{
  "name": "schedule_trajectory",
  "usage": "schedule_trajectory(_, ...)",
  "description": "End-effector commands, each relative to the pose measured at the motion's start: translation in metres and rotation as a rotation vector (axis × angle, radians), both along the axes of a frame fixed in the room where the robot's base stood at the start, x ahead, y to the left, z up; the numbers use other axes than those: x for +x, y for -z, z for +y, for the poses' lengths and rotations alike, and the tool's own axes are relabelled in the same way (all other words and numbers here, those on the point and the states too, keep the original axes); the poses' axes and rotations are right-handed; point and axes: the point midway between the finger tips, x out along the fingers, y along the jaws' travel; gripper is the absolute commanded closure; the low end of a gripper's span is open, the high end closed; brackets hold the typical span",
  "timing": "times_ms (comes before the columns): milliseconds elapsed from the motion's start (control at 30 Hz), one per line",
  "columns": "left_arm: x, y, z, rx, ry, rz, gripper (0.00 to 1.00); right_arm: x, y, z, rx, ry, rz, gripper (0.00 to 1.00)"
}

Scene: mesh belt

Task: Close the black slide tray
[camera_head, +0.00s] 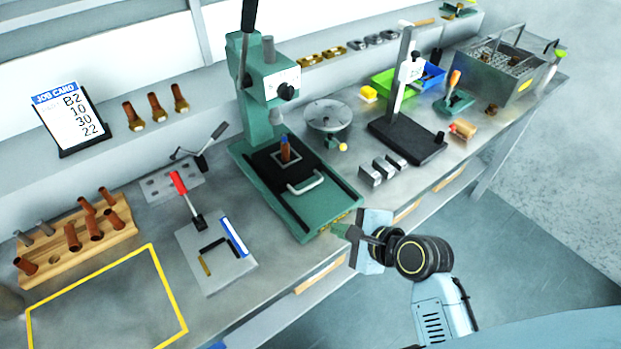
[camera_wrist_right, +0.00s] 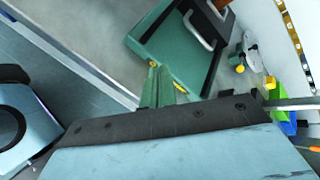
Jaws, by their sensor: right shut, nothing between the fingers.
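The black slide tray (camera_head: 318,204) lies on the green base of the press (camera_head: 269,83). In the right wrist view the handle (camera_wrist_right: 198,31) and part of the tray show. My right gripper (camera_head: 335,229) is shut and empty, just beyond the front right corner of the green base. Its green fingers (camera_wrist_right: 158,82) show in the right wrist view, apart from the handle. My left gripper is not in view.
A round dial plate (camera_head: 328,116) and a black-based stand (camera_head: 407,139) are right of the press. Metal blocks (camera_head: 383,169) lie near the front edge. A lever fixture (camera_head: 214,256) and a wooden rack (camera_head: 75,239) stand left. A yellow outline marks clear bench.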

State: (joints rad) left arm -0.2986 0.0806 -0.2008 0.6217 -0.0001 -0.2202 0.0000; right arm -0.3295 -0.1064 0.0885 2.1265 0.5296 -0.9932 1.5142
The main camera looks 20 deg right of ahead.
Motion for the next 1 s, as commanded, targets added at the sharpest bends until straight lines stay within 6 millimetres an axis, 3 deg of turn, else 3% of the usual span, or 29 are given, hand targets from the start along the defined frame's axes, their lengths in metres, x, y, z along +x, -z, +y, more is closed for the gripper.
schedule_trajectory(200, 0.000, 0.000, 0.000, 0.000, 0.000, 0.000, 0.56, 0.040, -0.015, -0.004, 0.502, 0.321, 0.042, 1.00)
schedule_trajectory(400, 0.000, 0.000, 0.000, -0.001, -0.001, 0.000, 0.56, 0.059, -0.023, -0.010, 0.805, 0.483, 0.075, 1.00)
schedule_trajectory(567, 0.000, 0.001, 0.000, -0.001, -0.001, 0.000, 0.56, 0.070, -0.021, -0.009, 0.862, 0.510, 0.082, 1.00)
schedule_trajectory(1000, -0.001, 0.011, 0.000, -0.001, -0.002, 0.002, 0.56, 0.136, 0.001, 0.015, 0.856, 0.508, 0.081, 1.00)
